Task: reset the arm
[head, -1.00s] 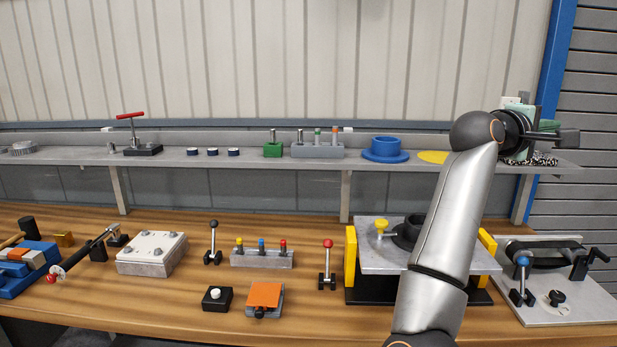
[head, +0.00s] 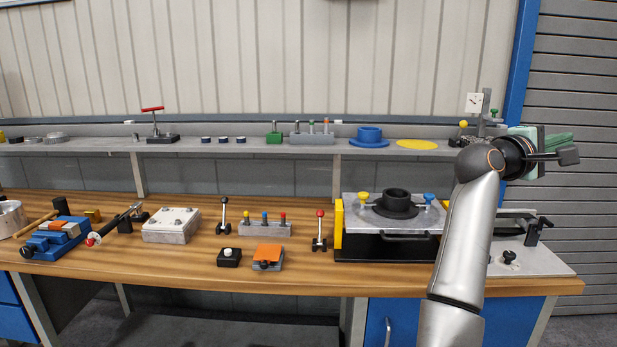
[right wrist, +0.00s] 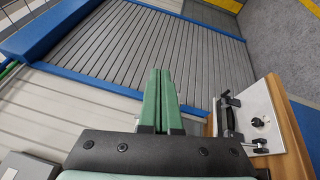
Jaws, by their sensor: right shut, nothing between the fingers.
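My right arm rises at the right of the head view. Its right gripper (head: 560,143) is raised above the right end of the bench, partly hidden by its own wrist. In the right wrist view its two green fingers (right wrist: 158,98) lie together with nothing between them. They point towards the grey slatted shutter and touch nothing that I can see. My left gripper is not in view.
The wooden bench (head: 300,277) holds a black-based fixture with a grey plate (head: 365,212), an orange-topped block (head: 267,254) and several levers. A grey shelf (head: 230,150) carries a blue flanged ring (head: 369,138). The shutter (head: 575,90) stands at right.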

